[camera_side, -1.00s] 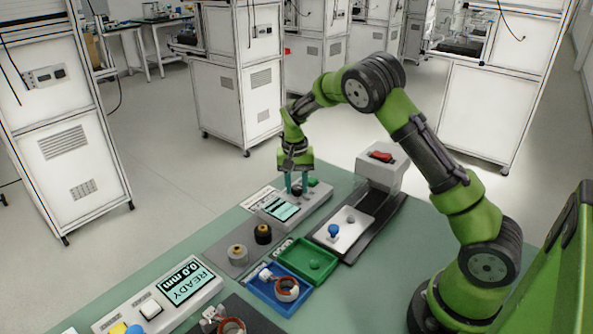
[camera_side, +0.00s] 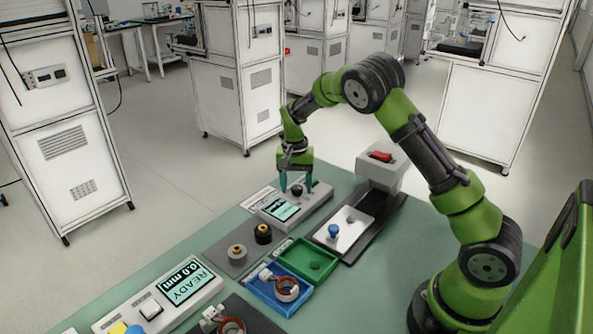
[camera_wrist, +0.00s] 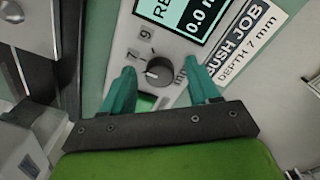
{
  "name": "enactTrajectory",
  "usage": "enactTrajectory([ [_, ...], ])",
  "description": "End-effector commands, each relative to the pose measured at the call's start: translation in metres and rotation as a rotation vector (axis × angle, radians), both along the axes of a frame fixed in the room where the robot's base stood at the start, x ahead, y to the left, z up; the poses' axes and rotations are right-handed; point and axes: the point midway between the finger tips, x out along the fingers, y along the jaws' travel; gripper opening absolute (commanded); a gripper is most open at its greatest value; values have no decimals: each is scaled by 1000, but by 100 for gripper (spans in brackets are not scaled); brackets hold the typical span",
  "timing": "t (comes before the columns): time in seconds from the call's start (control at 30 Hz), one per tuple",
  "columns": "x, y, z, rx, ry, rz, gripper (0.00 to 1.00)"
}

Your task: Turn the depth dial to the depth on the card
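The depth dial (camera_wrist: 158,71) is a dark round knob with a light pointer mark, on a pale control box. In the wrist view its mark points toward the left; the exact setting is unclear. In the side view the dial (camera_side: 297,190) sits behind the box's screen (camera_side: 281,209). The wrist view shows part of that screen (camera_wrist: 178,14), with "0.0" readable. The card (camera_wrist: 246,48) reads "BUSH JOB DEPTH 7 mm". My gripper (camera_wrist: 161,68) is open, its teal fingers apart on either side of the dial. It also shows in the side view (camera_side: 296,184).
A press-like unit with a red switch (camera_side: 381,156) stands right of the box. A green tray (camera_side: 299,268) and a blue tray (camera_side: 262,292) lie nearer, beside a grey mat (camera_side: 226,262) with two bushes. A READY box (camera_side: 206,292) is at front left.

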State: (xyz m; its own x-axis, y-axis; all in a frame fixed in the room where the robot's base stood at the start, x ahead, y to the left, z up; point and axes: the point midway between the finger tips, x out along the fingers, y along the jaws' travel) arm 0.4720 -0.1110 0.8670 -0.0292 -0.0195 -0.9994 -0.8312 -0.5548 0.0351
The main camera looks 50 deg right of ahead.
Motion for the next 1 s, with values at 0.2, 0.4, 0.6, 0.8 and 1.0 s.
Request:
enactTrajectory([
  [0.2,0,0,1,0,0,0,60],
  [0.4,2,0,22,0,-5,1,60],
  [0.6,3,1,69,-1,-6,0,60],
  [0.8,4,2,118,-1,-6,-1,60],
  [1.0,5,3,153,-1,-3,0,60],
])
